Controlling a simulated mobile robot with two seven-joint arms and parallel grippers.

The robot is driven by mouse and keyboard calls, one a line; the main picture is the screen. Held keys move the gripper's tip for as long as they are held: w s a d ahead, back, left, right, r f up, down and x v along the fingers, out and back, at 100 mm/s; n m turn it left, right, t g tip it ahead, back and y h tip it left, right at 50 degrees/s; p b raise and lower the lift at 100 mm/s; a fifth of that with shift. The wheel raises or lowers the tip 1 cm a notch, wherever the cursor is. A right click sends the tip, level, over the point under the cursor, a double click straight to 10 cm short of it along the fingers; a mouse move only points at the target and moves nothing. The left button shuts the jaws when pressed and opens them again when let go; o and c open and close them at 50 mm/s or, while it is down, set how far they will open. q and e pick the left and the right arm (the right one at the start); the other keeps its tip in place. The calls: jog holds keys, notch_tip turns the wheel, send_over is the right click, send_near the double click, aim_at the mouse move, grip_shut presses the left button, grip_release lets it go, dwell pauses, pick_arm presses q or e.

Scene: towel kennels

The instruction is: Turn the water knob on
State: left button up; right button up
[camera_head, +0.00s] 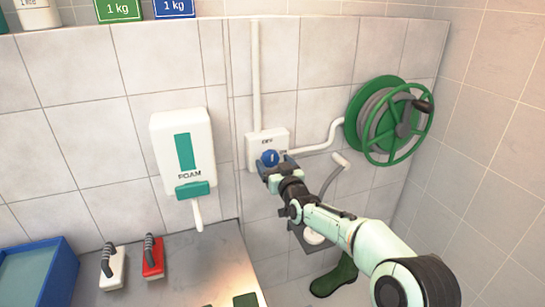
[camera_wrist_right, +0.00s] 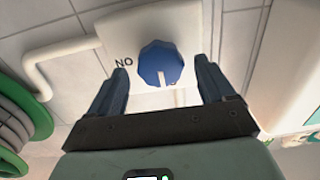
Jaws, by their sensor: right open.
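The blue water knob (camera_head: 270,157) sits on a white wall box (camera_head: 253,148) with a pipe above it and another to its right. In the right wrist view the knob (camera_wrist_right: 161,64) is faceted, with a white mark pointing toward the bottom of that picture, and "NO" lettering shows beside it. My right gripper (camera_head: 277,166) is at the box, just in front of the knob. In the wrist view its two dark fingers (camera_wrist_right: 164,84) are spread wide, one on each side of the knob, with gaps between. My left gripper does not show.
A green hose reel (camera_head: 389,121) hangs on the wall to the right. A green boot (camera_head: 336,277) stands below.

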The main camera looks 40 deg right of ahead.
jog(key=shift+x, duration=0.95)
jog(key=c, duration=1)
jog(key=shift+c, duration=0.2)
